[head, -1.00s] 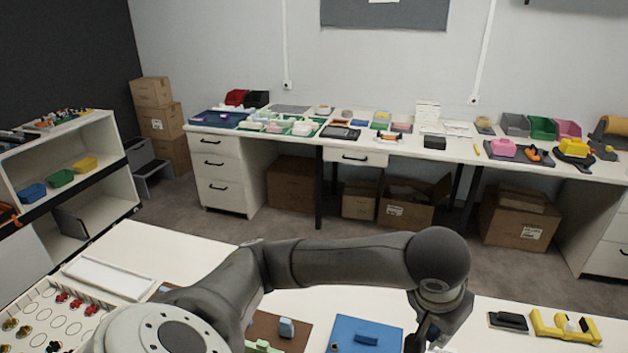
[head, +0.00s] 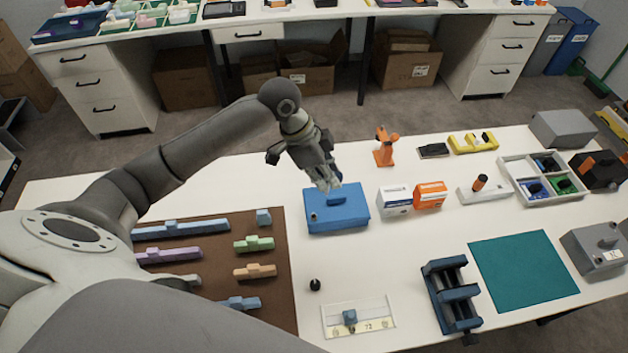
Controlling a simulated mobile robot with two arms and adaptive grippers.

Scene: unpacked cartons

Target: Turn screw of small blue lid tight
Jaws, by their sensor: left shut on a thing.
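A blue box (head: 350,215) with a flat blue lid and a raised blue grip on top stands in the middle of the white table in the head view. My left gripper (head: 327,186) comes down over the back edge of the lid, beside the raised grip. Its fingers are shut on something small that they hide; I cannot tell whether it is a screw. Whether the fingers touch the lid is unclear. My right gripper is out of view.
A brown mat (head: 215,243) with coloured blocks lies left. A black knob (head: 315,285) and a clear plate (head: 377,322) lie in front. White (head: 395,201) and orange (head: 430,195) boxes stand close right. A blue vise (head: 451,293) and teal mat (head: 525,270) lie farther right.

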